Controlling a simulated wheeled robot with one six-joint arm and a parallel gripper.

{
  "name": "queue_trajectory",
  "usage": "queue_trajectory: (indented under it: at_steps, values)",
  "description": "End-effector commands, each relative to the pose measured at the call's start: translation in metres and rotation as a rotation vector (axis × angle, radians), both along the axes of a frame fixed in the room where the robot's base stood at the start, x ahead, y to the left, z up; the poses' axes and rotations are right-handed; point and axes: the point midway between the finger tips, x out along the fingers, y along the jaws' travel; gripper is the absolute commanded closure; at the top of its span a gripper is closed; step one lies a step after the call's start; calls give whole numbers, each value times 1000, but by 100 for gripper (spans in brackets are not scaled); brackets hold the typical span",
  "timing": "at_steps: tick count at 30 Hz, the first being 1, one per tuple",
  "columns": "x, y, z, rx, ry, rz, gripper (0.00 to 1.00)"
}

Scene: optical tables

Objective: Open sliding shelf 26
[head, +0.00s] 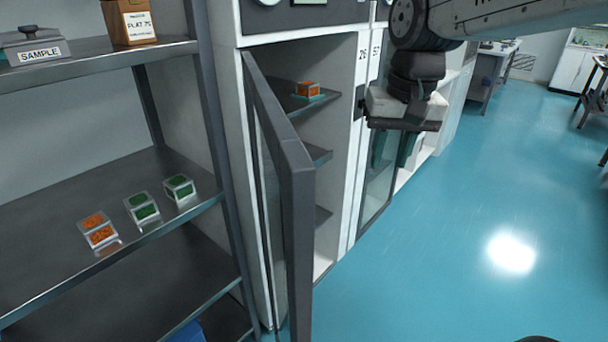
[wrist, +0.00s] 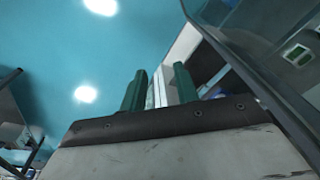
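The cabinet marked 26 (head: 338,185) is white, with its grey-framed glass door (head: 297,170) swung out towards me. Inside are several dark shelves. The upper shelf (head: 292,103) bears a small orange sample box on a teal base (head: 307,90). I cannot tell whether any shelf is slid out. My gripper (head: 393,152) hangs right of the cabinet opening, in front of the neighbouring glass door, with its green fingers pointing down. In the wrist view its fingers (wrist: 159,88) stand apart with nothing held between them.
At left a dark rack (head: 60,195) bears orange and green sample boxes (head: 143,208). A SAMPLE box (head: 33,48) and a brown box (head: 129,20) stand on its top level. The open door stands between rack and cabinet interior. The blue floor (head: 470,220) at right is clear.

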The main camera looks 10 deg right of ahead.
Motion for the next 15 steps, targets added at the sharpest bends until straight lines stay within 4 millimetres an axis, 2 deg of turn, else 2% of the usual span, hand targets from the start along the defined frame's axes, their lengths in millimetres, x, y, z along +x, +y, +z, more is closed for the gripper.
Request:
queue_trajectory:
  at_steps: [1, 5, 8, 11, 15]
  values:
    - [30, 2, 0, 8, 7, -31, 69]
    - [103, 5, -4, 34, 7, -129, 69]
    - [159, 6, -16, 53, 7, -204, 69]
    - [214, 7, -36, 73, 10, -281, 69]
    - [287, 9, -76, 99, 12, -388, 69]
